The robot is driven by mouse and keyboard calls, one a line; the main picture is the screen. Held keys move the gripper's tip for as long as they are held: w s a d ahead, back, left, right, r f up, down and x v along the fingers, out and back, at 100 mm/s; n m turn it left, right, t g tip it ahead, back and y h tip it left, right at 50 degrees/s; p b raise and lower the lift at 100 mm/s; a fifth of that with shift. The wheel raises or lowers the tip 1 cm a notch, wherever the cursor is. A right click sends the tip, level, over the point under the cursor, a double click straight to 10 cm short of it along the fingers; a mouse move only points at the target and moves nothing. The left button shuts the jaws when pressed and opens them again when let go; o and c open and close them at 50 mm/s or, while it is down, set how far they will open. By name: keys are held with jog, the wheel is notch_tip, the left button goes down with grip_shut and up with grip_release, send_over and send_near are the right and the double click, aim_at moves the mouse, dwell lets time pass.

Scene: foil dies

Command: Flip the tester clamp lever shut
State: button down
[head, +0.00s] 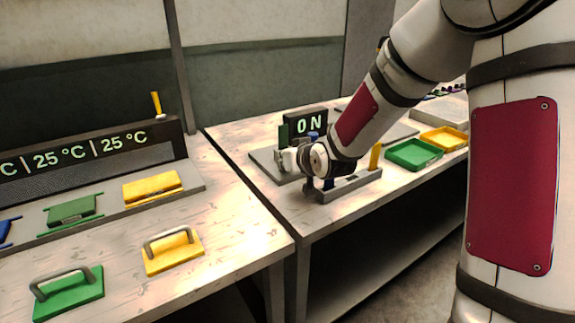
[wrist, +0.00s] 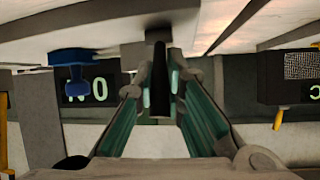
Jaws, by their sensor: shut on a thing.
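My gripper (wrist: 160,75) is shut on a dark slim bar (wrist: 160,95), which looks like the clamp lever. The bar stands between the teal-lined fingers, near the bench surface. I cannot tell the lever's angle.
A grey fixture (head: 345,187) with a yellow upright piece (head: 375,157) sits by my wrist. Green (head: 413,154) and yellow (head: 444,138) trays lie to the right. On the left bench are a 25 °C console (head: 90,155) and handled green (head: 70,298) and yellow (head: 172,254) plates.

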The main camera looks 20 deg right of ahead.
dwell(0.4)
jog(key=c, duration=1.7)
grip_release()
jog(key=shift+o, duration=0.2)
jog(key=v, duration=1.2)
jog(key=shift+s+f, duration=0.1)
jog(key=shift+f, duration=0.05)
jog(key=s+d+r+m+g+h+p, duration=0.1)
jog(key=s+r+g+h+p, duration=0.15)
jog(key=s+r, duration=0.4)
jog(key=s+d+r+g+h+p, duration=0.1)
jog(key=s+d+r+h+p, duration=0.2)
jog(key=s, duration=0.6)
jog(key=s+a+r+g+y+p, duration=0.2)
jog(key=s+p, duration=0.1)
jog(key=s, duration=0.7)
jog(key=s+a+r+g+y+p, duration=0.1)
jog(key=s+a+r+g+p, duration=0.1)
jog(key=s, duration=0.8)
jog(key=shift+a+r+y+p, duration=0.35)
jog(key=shift+a+r+p, duration=0.1)
jog(key=shift+a+r, duration=0.15)
